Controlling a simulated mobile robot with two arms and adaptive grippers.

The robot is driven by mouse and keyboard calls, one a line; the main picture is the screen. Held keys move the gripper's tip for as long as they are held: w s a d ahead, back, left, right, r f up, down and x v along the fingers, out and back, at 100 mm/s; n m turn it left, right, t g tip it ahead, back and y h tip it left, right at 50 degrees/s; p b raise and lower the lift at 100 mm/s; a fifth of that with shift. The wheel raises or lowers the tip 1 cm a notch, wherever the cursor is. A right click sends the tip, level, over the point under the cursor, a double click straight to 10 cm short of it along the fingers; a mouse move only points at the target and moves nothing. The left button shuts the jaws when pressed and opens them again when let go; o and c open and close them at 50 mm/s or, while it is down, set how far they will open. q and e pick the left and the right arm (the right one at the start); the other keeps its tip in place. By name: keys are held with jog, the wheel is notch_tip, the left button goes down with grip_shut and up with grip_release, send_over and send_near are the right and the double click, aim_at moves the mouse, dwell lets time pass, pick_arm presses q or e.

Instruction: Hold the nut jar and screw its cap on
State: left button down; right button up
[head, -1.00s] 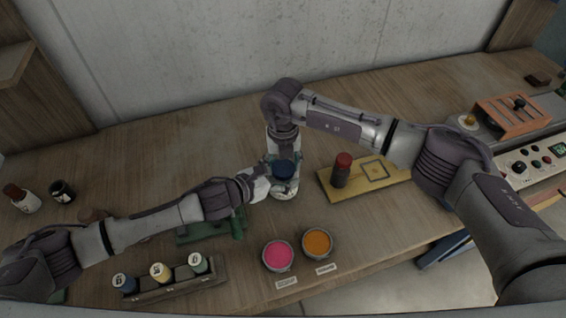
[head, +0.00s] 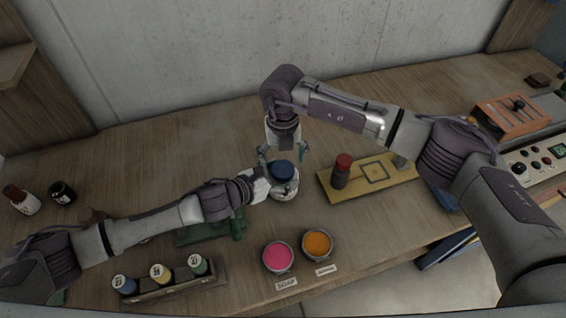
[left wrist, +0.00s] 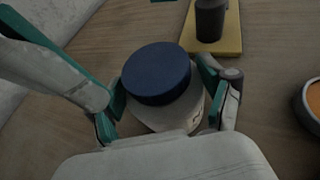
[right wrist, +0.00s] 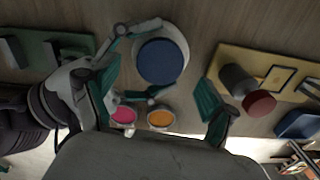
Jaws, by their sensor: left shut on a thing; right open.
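The nut jar (head: 284,194) is a pale jar standing on the wooden table, with its dark blue cap (head: 282,169) on top. In the left wrist view the cap (left wrist: 157,73) sits over the pale jar body (left wrist: 168,117), slightly off to one side from this angle; I cannot tell whether it is threaded on. My left gripper (left wrist: 166,112) is shut on the jar body from the left side. My right gripper (head: 283,153) is open and empty, above and just behind the cap. In the right wrist view its fingers (right wrist: 160,103) are spread wide, with the cap (right wrist: 160,61) beyond them.
A yellow board (head: 374,181) with a red-topped dark bottle (head: 342,170) stands right of the jar. Pink (head: 278,256) and orange (head: 317,243) bowls stand in front. A rack (head: 160,292) of several small bottles is front left. The table behind the jar is clear.

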jog(key=shift+r, duration=0.6)
jog(key=shift+c, duration=0.4)
